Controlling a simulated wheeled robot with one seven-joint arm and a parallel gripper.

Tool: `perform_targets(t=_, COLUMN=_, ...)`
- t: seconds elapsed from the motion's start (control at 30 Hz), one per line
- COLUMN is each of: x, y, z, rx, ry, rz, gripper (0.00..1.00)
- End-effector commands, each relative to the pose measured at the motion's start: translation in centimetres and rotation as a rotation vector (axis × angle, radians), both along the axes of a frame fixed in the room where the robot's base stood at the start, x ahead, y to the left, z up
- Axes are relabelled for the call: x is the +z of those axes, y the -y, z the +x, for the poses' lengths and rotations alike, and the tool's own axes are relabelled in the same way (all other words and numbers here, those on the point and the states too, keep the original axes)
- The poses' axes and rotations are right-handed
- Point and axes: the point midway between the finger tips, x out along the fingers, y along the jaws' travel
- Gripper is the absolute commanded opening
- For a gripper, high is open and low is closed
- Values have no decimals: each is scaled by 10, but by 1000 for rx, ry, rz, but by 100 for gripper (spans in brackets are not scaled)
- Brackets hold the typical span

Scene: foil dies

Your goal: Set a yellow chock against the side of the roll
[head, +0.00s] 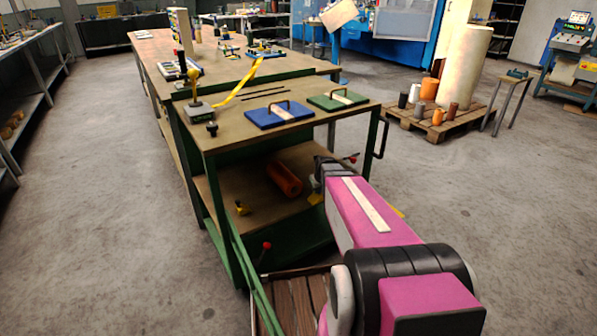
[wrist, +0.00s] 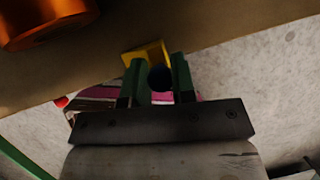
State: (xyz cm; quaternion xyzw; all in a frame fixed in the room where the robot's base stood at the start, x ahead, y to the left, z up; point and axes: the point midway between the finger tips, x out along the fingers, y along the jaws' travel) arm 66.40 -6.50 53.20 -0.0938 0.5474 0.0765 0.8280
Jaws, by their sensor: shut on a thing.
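The orange roll (head: 285,180) lies on its side on the cart's lower shelf; its end shows at the top left of the wrist view (wrist: 45,20). My gripper (wrist: 159,70) is shut on a yellow chock (wrist: 146,53), its green fingers on either side of a dark round knob. The held chock shows partly in the head view (head: 316,198), just right of the roll, with a small gap between them. My arm hides much of the gripper there. A second yellow chock (head: 241,208) with a dark knob stands on the shelf, left of the roll and apart from it.
A red-knobbed lever (head: 266,246) is at the front. A pallet (head: 400,122) stands to the right.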

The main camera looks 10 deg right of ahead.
Motion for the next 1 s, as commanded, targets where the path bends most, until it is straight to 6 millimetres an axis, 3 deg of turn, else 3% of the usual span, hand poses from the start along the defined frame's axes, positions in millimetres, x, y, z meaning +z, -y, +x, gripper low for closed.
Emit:
perform_targets(t=0.03, x=-1, y=-4, z=16, rx=2, ry=0, rz=-1, gripper=0)
perform_targets(t=0.4, x=-1, y=-37, z=93, rx=2, ry=0, rz=-1, gripper=0)
perform_targets(t=0.53, x=-1, y=-44, z=110, rx=0, ry=0, rz=1, gripper=0)
perform_targets(t=0.77, x=0, y=-50, z=121, rx=1, ry=0, rz=0, gripper=0)
perform_targets(t=1.0, x=-1, y=-62, z=153, rx=1, ry=0, rz=0, gripper=0)
